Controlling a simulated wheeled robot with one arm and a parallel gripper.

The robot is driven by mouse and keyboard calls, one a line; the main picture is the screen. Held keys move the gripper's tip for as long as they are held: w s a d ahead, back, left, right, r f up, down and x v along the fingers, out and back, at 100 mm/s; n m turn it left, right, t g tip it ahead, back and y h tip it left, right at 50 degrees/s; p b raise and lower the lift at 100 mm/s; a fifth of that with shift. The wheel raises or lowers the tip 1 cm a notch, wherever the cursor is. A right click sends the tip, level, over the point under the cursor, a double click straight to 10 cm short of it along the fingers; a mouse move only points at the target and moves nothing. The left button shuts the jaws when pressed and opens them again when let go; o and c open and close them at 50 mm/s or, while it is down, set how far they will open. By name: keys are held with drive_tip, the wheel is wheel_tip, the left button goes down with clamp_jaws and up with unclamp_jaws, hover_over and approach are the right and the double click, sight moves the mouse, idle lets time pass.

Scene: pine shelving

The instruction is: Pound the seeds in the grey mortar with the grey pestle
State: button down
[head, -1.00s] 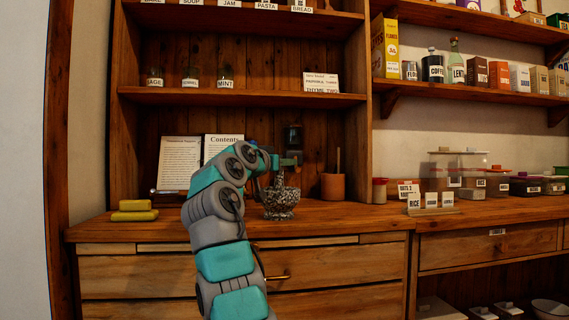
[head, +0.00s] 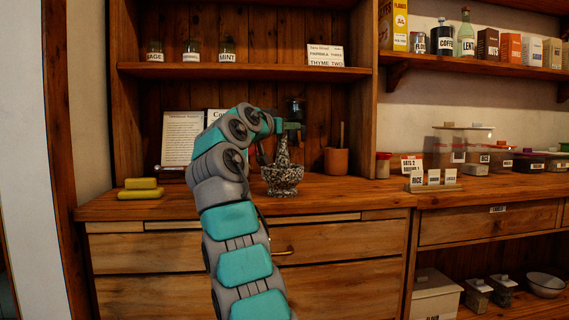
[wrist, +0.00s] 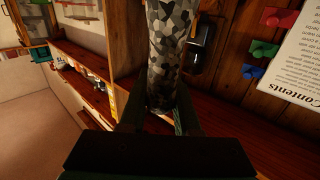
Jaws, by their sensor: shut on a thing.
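The grey speckled mortar (head: 283,182) stands upright on the wooden counter in the head view. My gripper (head: 285,134) is above it, shut on the grey speckled pestle (head: 283,152). The pestle is roughly upright over the mortar's mouth. Its lower end is at or just inside the rim; I cannot tell whether it touches the bowl. In the wrist view the pestle (wrist: 170,50) shows large between the fingers of my gripper (wrist: 160,112). The seeds are not visible.
A reddish-brown mortar (head: 336,161) with its own pestle stands just right. A small rack of labelled cards (head: 433,183) stands on the right. A shelf (head: 240,70) hangs above.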

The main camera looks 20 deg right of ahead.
wheel_tip(320, 180, up, 7)
drive_tip(key=p, duration=0.6)
drive_tip(key=shift+p, duration=0.35)
